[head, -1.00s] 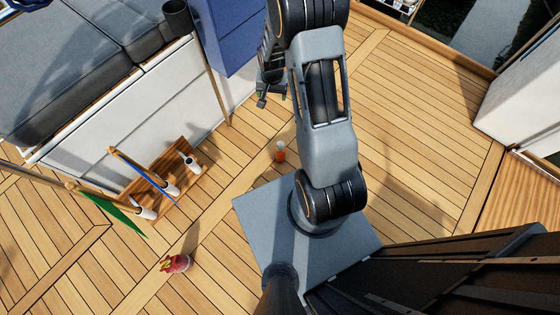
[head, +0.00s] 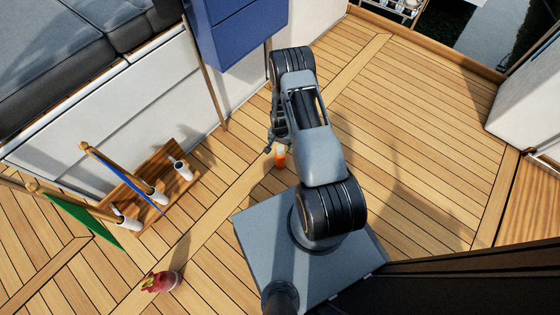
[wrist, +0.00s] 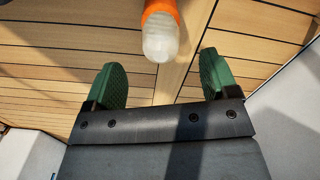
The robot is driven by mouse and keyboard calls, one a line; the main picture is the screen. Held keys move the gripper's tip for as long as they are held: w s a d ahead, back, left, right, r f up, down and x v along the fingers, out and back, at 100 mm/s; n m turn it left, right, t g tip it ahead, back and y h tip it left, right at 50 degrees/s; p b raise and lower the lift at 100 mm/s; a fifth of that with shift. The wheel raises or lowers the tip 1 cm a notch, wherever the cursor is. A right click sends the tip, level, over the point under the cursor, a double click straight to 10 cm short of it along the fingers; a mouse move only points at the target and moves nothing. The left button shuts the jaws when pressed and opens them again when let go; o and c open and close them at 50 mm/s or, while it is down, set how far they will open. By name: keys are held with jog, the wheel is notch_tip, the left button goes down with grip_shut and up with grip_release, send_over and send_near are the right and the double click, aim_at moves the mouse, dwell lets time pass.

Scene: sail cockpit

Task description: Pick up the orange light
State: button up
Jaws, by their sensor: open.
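The orange light (head: 280,157) stands on the wooden deck, just beyond the grey plate of my base in the head view. In the wrist view the orange light (wrist: 160,30) shows its orange body at the top edge and a whitish, clear end towards me. My gripper (wrist: 160,82) is open, with one green-padded finger on each side below the light. The light's clear end lies in line with the gap, just past the fingertips, and nothing is held. In the head view my gripper (head: 270,140) is small and partly hidden by my arm, close to the light.
A wooden rack (head: 165,195) with white holders and flag sticks stands to the left. A red object (head: 161,281) lies on the deck at lower left. A blue box (head: 233,32) and white bench wall (head: 120,100) stand behind. Deck at right is clear.

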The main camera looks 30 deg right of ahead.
aim_at(280, 150)
jog(key=shift+f+b, duration=1.55)
jog(key=shift+f, duration=1.65)
jog(key=shift+r, duration=0.1)
grip_shut()
